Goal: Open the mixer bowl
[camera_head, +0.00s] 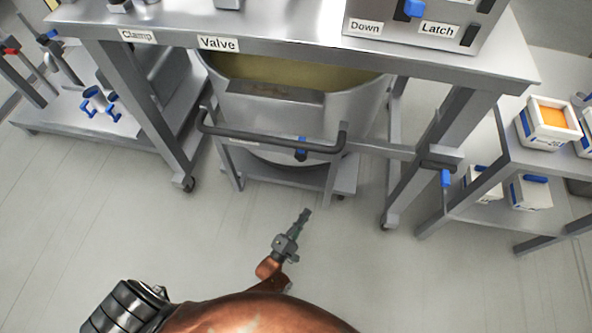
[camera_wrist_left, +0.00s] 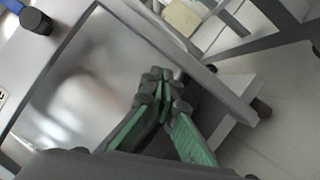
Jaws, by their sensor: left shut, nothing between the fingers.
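The mixer bowl (camera_head: 355,105) is a large steel vessel under a steel bench, with yellowish contents showing through its top. A dark handle bar (camera_head: 270,147) runs across its front, with a small blue part (camera_head: 301,150) near the middle. A bracket with a blue-tipped lever (camera_head: 445,179) sits on the bench frame at right. My left gripper (camera_head: 306,213) is shut and empty, below and in front of the handle bar, apart from it. In the left wrist view its green-padded fingers (camera_wrist_left: 162,88) meet before a shiny steel surface. My right gripper does not show.
The bench carries labels "Clamp" (camera_head: 137,36) and "Valve" (camera_head: 218,43), and a panel (camera_head: 420,22) marked "Down" and "Latch". Its legs flank the bowl. A low shelf (camera_head: 70,115) stands left. A right-hand shelf holds white boxes (camera_head: 530,190). The near floor (camera_head: 390,270) is clear.

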